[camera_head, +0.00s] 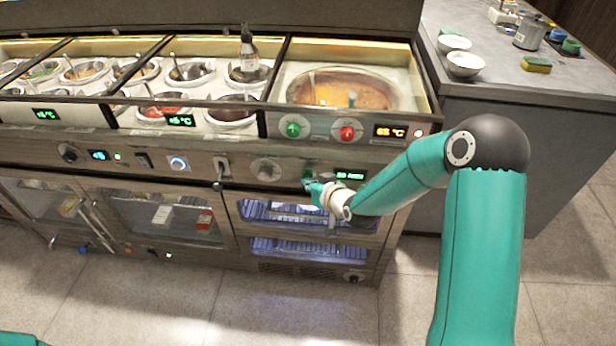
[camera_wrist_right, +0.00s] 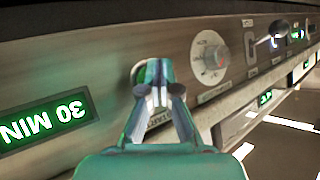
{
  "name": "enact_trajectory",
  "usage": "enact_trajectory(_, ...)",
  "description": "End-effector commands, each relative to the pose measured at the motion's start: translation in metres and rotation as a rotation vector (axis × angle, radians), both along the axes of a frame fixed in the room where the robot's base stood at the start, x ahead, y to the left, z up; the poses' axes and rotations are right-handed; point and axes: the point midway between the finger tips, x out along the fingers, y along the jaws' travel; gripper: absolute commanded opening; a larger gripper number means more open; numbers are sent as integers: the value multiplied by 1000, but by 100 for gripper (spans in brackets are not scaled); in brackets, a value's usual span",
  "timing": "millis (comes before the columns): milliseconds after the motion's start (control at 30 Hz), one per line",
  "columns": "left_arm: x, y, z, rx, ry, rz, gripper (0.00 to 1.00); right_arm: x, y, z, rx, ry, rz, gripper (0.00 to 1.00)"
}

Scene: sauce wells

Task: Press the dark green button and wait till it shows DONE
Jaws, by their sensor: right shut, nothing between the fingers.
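My right gripper (camera_head: 312,187) is at the front panel of the counter, at the dark green button (camera_head: 308,173), which is mostly hidden behind it. In the right wrist view the gripper (camera_wrist_right: 157,72) has its fingertips together, empty, against or just in front of the panel. I cannot tell whether the tips touch the button. The green display (camera_head: 350,176) is right of the button. In the right wrist view the display (camera_wrist_right: 45,118) reads 30 MIN, upside down. My left gripper is out of view.
A round dial (camera_head: 266,169) is left of the button, and a lever tap (camera_head: 220,172) farther left. Above are a green knob (camera_head: 293,130), a red knob (camera_head: 347,133) and a 65 °C display (camera_head: 390,131). Lit glass drawers (camera_head: 305,247) are below. The floor in front is clear.

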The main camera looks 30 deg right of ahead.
Motion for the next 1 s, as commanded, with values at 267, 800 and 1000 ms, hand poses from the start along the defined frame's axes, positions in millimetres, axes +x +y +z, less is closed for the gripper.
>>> enact_trajectory(267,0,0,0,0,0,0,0,0,0,0,0,-1,0,0)
enact_trajectory(800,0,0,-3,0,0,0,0,5,-4,0,0,-2,-2,0)
enact_trajectory(1000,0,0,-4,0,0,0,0,7,-5,0,0,-1,-2,0)
